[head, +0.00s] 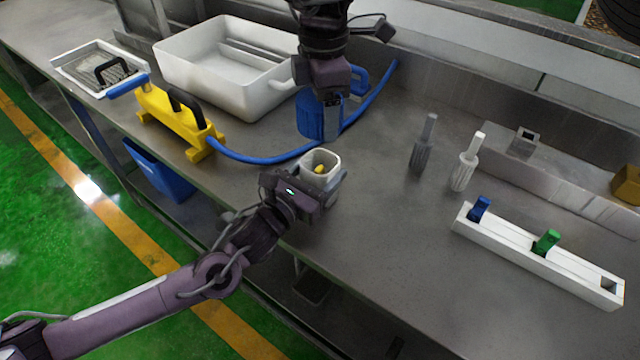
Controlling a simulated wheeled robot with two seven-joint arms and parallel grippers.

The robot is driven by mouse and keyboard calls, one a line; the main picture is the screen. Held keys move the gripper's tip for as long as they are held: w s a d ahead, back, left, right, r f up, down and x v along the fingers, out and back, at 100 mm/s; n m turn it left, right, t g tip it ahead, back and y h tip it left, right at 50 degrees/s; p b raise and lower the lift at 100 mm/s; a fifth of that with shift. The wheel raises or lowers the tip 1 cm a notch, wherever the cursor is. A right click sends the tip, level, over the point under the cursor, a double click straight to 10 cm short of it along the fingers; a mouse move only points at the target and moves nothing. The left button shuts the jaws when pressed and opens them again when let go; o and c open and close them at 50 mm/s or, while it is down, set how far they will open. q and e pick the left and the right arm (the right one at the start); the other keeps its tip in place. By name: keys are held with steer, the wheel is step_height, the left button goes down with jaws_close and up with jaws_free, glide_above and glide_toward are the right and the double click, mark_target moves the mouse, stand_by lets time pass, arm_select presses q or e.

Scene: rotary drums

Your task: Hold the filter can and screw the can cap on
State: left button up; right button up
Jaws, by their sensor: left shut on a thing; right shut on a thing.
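The filter can (321,157) is a pale, open-topped can near the middle of the bench, with something small and yellow inside. My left gripper (318,190) is shut on it from the front left and hides much of its lower side. The blue ribbed can cap (312,121) is in my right gripper (333,100), which comes down from the top and is shut on it. The cap appears apart from the can, above or behind its open mouth in the head view; the exact gap cannot be judged.
A yellow device (170,120) with a blue hose (262,158) lies left of the can. A white tub (205,62) stands behind. The front centre-right bench is clear.

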arm_select(q)
steer(key=c, duration=0.4)
steer(key=shift+c, duration=0.2)
arm_select(e)
steer(key=shift+f, duration=2.5)
steer(key=shift+f, duration=0.9)
steer(key=shift+f, duration=0.55)
